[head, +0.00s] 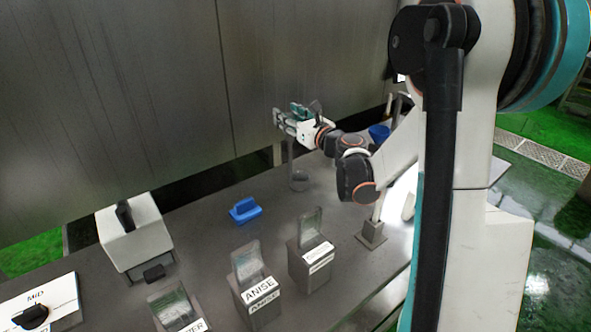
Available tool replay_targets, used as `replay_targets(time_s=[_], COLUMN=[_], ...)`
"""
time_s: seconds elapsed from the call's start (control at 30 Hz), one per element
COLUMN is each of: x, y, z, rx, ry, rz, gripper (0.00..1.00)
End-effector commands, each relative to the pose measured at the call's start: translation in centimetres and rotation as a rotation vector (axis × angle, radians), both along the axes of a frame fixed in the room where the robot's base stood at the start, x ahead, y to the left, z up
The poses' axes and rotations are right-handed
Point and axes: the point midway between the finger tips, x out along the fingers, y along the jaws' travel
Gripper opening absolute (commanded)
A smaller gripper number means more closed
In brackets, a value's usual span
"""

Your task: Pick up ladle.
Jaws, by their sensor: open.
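The ladle (300,181) looks like a small grey metal cup low on the dark counter, with a thin upright handle rising from it. My gripper (282,119) is at the top of that handle, in front of the steel wall. Its jaws are open. The top of the handle is hidden at the gripper, so I cannot tell whether it lies between the fingers or beside them.
A blue scoop-like object (245,210) lies left of the ladle. Several labelled containers, one marked ANISE (256,287), line the front. A white box with a black handle (133,233) stands left. A blue cup (379,133) is behind my arm. A steel wall (150,90) closes the back.

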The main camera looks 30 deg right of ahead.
Motion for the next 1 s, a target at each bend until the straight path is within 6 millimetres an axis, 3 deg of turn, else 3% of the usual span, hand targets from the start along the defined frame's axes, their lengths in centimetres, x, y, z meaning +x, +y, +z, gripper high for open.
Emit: replay_targets(time_s=[0.13, 0.3, 0.77, 1.0], x=[0.0, 0.0, -0.1, -0.1], y=[0.0, 0.0, 0.0, 0.0], z=[0.0, 0.0, 0.4, 3.1], rx=[0.0, 0.0, 0.0, 0.0], ry=[0.0, 0.0, 0.0, 0.0], rz=[0.0, 0.0, 0.0, 0.0], gripper=[0.39, 0.01, 0.0, 0.0])
